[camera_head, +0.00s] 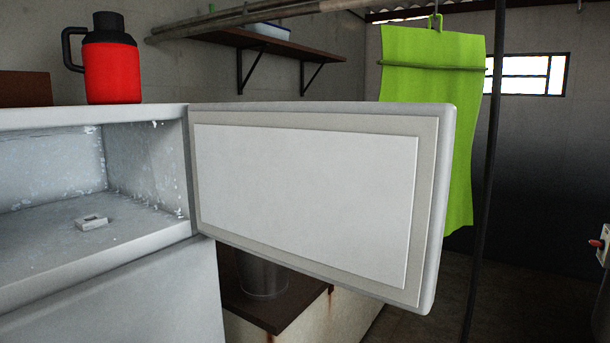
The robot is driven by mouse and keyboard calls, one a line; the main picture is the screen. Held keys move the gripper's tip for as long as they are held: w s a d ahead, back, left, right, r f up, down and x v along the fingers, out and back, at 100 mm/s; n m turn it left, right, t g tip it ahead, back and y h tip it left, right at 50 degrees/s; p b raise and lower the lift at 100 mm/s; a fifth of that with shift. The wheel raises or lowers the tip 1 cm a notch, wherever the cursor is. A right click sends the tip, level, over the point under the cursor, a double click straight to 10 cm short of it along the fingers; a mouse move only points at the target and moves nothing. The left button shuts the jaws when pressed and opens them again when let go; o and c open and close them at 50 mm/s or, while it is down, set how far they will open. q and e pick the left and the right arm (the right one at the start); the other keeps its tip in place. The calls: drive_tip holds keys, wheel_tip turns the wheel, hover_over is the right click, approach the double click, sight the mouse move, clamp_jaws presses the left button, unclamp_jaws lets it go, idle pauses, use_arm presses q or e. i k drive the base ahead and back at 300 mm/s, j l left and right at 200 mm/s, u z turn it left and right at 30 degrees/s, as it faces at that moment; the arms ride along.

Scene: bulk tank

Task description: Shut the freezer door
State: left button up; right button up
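The freezer door (305,195) stands wide open, hinged at the right side of the freezer compartment (140,165) and swung out to the right. Its white inner panel faces me. The compartment is at the left, with frost on its walls and a small pale block (92,222) on its floor. The lower part of the fridge (130,300) is below it and appears closed. Neither of my grippers is in view.
A red jug with a black lid (112,72) and a brown box (24,88) stand on top of the fridge. A green cloth (430,110) hangs behind the door's free edge, near a dark vertical pole (490,170). A metal pot (262,275) sits below the door.

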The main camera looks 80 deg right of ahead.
sight(353, 196)
drive_tip(key=k+l, duration=0.8)
drive_tip(key=l, duration=0.15)
drive_tip(key=k+l+z, duration=0.1)
drive_tip(key=k+l, duration=0.15)
drive_tip(key=l, duration=1.05)
